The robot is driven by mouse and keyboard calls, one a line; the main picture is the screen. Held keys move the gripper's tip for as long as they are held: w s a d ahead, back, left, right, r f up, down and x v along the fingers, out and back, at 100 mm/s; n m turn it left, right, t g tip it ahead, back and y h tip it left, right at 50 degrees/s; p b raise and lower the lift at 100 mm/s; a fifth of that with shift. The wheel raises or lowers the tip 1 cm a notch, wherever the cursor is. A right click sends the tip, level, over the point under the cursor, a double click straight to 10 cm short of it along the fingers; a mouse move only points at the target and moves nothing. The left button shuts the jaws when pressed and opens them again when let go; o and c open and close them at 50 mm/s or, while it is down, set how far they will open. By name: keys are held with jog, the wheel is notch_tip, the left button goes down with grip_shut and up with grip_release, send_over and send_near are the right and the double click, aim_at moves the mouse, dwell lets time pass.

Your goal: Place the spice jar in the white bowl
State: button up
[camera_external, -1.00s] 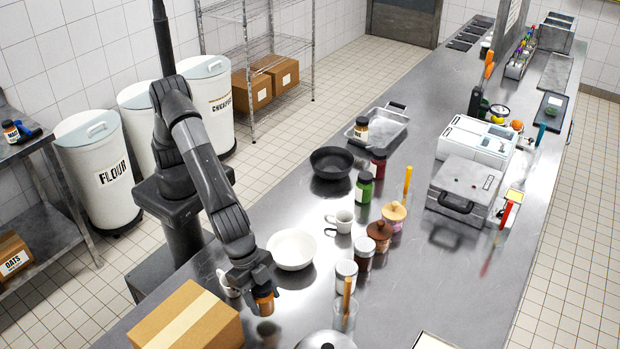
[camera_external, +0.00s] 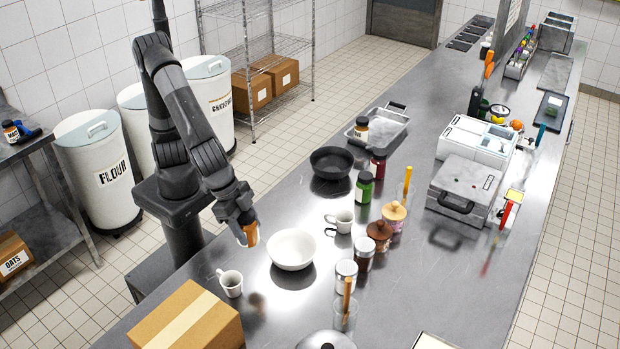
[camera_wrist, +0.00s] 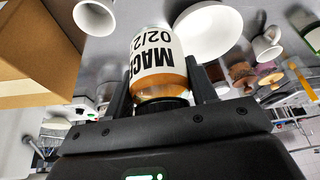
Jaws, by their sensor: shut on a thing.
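My gripper (camera_external: 246,226) is shut on the spice jar (camera_external: 251,234), an orange-brown jar with a white label. In the wrist view the jar (camera_wrist: 157,68) sits between the two fingers, its label showing black print. The white bowl (camera_external: 291,248) stands empty on the steel counter, just right of the gripper in the external view. In the wrist view the bowl (camera_wrist: 208,35) is beyond the jar to the upper right. The jar is held above the counter, apart from the bowl and left of its rim.
A white mug (camera_external: 230,284) and a cardboard box (camera_external: 190,322) are in front of the bowl. Another white mug (camera_external: 341,221) and a lidded jar (camera_external: 346,272) stand to its right. A black bowl (camera_external: 330,162) is behind it.

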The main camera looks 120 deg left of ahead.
jog(key=shift+s+a, duration=0.3)
jog(key=shift+a, duration=0.1)
jog(key=w+a+f, duration=0.2)
jog(key=a, duration=0.1)
jog(key=w+a+f, duration=0.2)
jog(key=a, duration=0.1)
jog(key=w+a+f, duration=0.3)
jog(key=shift+f, duration=2.05)
jog(key=shift+f, duration=0.15)
jog(key=o, duration=1.1)
jog(key=shift+o, duration=0.2)
